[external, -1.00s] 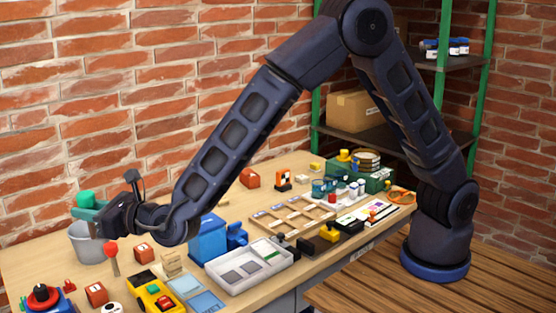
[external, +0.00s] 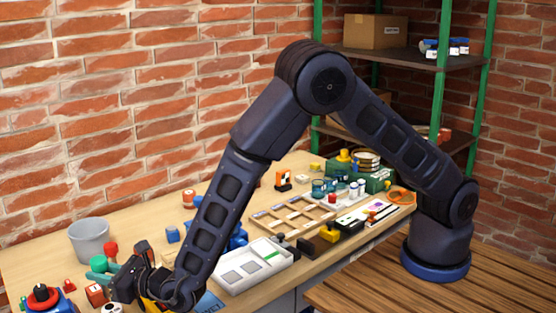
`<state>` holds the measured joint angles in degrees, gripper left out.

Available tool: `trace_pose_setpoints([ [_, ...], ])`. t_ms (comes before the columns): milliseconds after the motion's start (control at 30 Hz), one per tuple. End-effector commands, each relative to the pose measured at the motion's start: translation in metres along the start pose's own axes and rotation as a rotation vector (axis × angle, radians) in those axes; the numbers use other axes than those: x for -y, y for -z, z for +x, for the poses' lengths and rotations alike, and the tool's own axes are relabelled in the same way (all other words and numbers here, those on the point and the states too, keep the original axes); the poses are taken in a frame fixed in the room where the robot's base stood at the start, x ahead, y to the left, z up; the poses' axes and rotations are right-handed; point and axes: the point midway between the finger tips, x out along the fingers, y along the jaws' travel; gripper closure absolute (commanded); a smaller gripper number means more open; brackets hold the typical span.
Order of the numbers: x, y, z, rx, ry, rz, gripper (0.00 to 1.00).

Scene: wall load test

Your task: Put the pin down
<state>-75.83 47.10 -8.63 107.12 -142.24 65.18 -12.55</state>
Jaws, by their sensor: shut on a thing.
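The pin seems to be the green piece (external: 98,263) with a rounded head and a teal lower part, at the left of the workbench. My gripper (external: 117,280) is shut on it from the right, low over the bench. The jaws and dark wrist hide part of the piece. I cannot tell whether its lower end touches the bench top.
A grey bucket (external: 88,241) stands just behind the green piece. A red-headed piece (external: 111,249) is close by, with a red and blue item (external: 43,296) at left. A white tray (external: 252,266) and wooden divided frame (external: 290,218) lie to the right.

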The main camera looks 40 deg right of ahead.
Motion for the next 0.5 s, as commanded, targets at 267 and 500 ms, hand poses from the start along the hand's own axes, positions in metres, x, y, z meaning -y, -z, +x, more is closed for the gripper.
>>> trace_pose_setpoints([
  [267, -0.002, 0.029, 0.0, -0.001, 0.0, -0.002, 1.0],
  [500, -0.002, 0.037, 0.0, 0.001, 0.0, 0.001, 1.0],
])
